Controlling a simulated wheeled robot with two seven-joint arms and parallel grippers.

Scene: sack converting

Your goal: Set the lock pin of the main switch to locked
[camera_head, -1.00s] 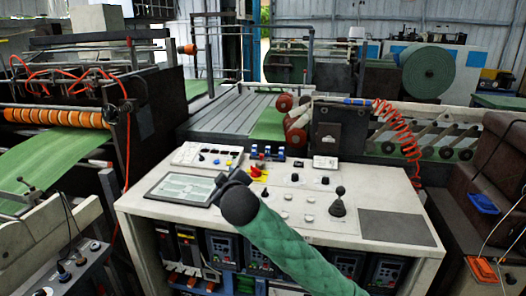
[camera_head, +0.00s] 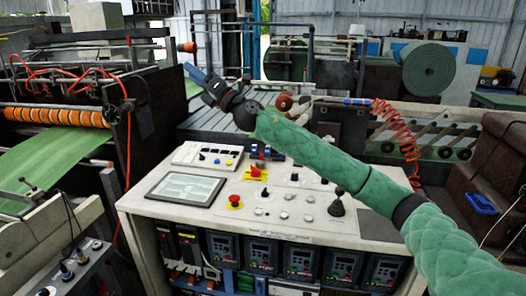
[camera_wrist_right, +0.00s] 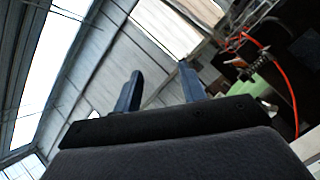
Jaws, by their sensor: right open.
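A red and yellow rotary switch (camera_head: 256,172), which looks like the main switch, sits on the top of the white control console (camera_head: 300,232). Its lock pin is too small to make out. My right gripper (camera_head: 197,74) is raised above and behind the console, pointing up and to the left, well apart from the switch. In the right wrist view its two blue fingers (camera_wrist_right: 160,88) stand apart with nothing between them. My left gripper is not in view.
A red mushroom button (camera_head: 234,201), a screen (camera_head: 186,189), a black joystick (camera_head: 337,203) and several small knobs share the console top. Machinery with an orange roller (camera_head: 58,117) stands at left. A coiled orange hose (camera_head: 397,130) hangs behind at right.

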